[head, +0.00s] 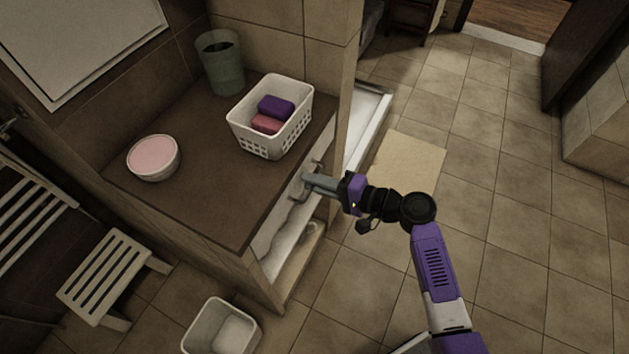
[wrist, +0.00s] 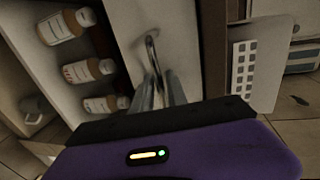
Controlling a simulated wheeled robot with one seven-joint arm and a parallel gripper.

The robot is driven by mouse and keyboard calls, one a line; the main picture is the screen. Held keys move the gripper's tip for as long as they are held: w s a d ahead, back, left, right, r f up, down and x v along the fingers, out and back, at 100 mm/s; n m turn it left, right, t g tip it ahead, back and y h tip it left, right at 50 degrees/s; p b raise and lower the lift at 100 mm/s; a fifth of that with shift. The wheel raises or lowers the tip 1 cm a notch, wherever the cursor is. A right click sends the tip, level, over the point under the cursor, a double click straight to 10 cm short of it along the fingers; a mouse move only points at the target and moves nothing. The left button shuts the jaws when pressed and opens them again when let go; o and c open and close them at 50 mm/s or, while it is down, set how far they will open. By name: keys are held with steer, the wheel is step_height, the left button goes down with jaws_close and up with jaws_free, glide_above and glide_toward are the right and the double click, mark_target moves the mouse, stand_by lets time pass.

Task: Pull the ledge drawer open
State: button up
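The ledge (head: 185,185) is a brown-topped cabinet at the left of the head view. The pale drawer front (head: 278,232) is on its right side, under the top, and is partly hidden by my gripper. I see no clear gap around it. A thin metal handle (wrist: 152,50) stands out from the drawer front (wrist: 128,22) in the wrist view. My gripper (head: 308,182) is at the handle, and its two fingers (wrist: 160,78) lie on either side of the bar. Whether they press on it is not clear.
A white basket (head: 270,145) with purple and pink soaps, a pink-topped bowl (head: 153,158) and a grey-green bin (head: 220,62) stand on the ledge. Bottles (wrist: 88,70) sit in a recess beside the drawer front. A white bin (head: 222,328) is on the floor; tiles on the right are clear.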

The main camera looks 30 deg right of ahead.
jaws_close()
stand_by(1.4)
